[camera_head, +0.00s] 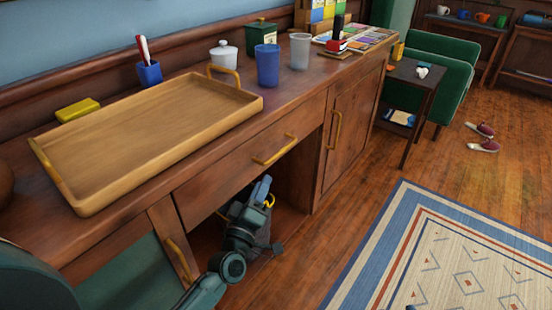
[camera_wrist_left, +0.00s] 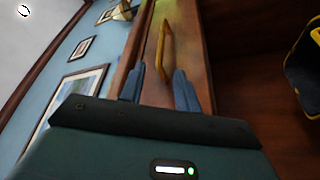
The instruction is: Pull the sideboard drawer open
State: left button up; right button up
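The wooden sideboard (camera_head: 225,145) has a drawer (camera_head: 228,165) just below its top, and the drawer front sits flush. A brass bar handle (camera_head: 275,150) is fixed on the drawer front. My left gripper (camera_head: 262,190) is below and in front of the drawer, near the open recess under it. In the left wrist view, its two blue fingers (camera_wrist_left: 160,88) stand apart with nothing between them. The drawer handle (camera_wrist_left: 165,48) lies ahead, beyond the fingertips and apart from them. My right gripper is not in view.
A wooden tray (camera_head: 150,135), a blue cup (camera_head: 267,65) and a grey cup (camera_head: 300,51) stand on the sideboard top. A cabinet door (camera_head: 350,130) is right of the recess. A dark container with a yellow rim (camera_wrist_left: 312,75) is in the recess.

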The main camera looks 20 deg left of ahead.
aim_at(275, 156)
pick_arm(q)
jog(key=b+x, duration=0.1)
jog(key=x, duration=0.9)
jog(key=shift+w, duration=0.15)
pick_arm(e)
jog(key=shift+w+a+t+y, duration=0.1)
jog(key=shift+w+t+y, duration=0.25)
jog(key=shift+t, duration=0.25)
pick_arm(q)
grip_shut()
